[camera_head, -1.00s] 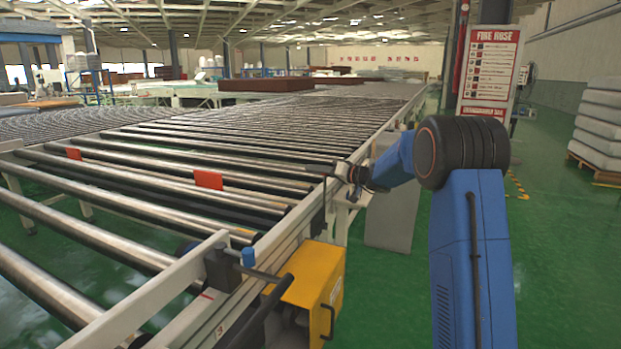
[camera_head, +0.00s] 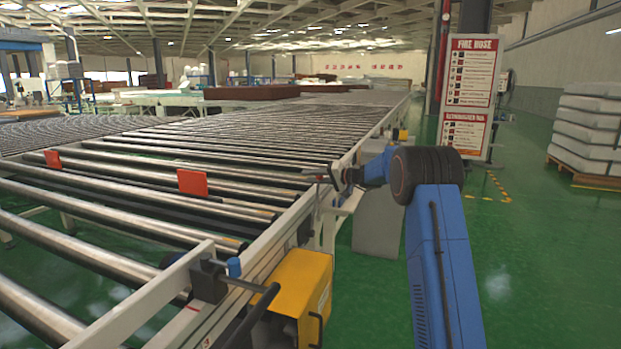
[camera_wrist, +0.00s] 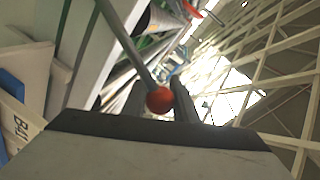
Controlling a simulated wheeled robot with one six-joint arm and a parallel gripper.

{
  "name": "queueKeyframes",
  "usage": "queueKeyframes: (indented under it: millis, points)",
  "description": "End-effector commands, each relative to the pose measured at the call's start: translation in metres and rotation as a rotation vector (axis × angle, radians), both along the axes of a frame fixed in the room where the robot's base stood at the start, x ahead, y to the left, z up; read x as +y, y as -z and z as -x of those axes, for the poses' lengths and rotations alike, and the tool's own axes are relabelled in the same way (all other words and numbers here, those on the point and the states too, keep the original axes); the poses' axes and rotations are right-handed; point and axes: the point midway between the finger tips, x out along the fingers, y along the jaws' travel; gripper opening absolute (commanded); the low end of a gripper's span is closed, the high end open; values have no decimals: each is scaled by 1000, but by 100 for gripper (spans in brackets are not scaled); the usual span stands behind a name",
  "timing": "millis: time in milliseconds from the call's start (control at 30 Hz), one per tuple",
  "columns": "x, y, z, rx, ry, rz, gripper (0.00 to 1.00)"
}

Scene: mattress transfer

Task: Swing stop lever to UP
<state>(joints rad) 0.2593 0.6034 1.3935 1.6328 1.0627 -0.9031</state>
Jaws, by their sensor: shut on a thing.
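The stop lever shows in the wrist view as a grey rod (camera_wrist: 124,38) with a red ball knob (camera_wrist: 159,99) at its end. My gripper (camera_wrist: 160,96) has its two dark fingers on either side of the knob and is shut on it. The rod slants from the knob to the upper left. In the head view my gripper (camera_head: 335,177) is at the conveyor's right side rail, and the lever is too small there to tell its angle. Two red plates (camera_head: 192,183) stand up between the rollers, the other farther left (camera_head: 52,159).
The roller conveyor (camera_head: 262,255) fills the left and middle. A yellow box (camera_head: 303,283) with a dark handle is at its near right side. A fire hose sign (camera_head: 470,95) stands behind my arm. Stacked white mattresses (camera_head: 590,130) are at right. Green floor between is clear.

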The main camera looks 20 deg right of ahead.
Motion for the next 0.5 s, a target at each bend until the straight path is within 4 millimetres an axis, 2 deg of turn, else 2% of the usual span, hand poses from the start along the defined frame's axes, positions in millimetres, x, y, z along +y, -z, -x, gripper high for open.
queueKeyframes:
  millis: [267,300,333,367,500]
  points:
    - [-3,1,-2,1,8,0,0]
    - [-3,1,-2,1,8,0,33]
    - [-3,1,-2,1,8,0,40]
    - [-3,1,-2,0,8,0,44]
    - [-2,1,-2,0,6,0,44]
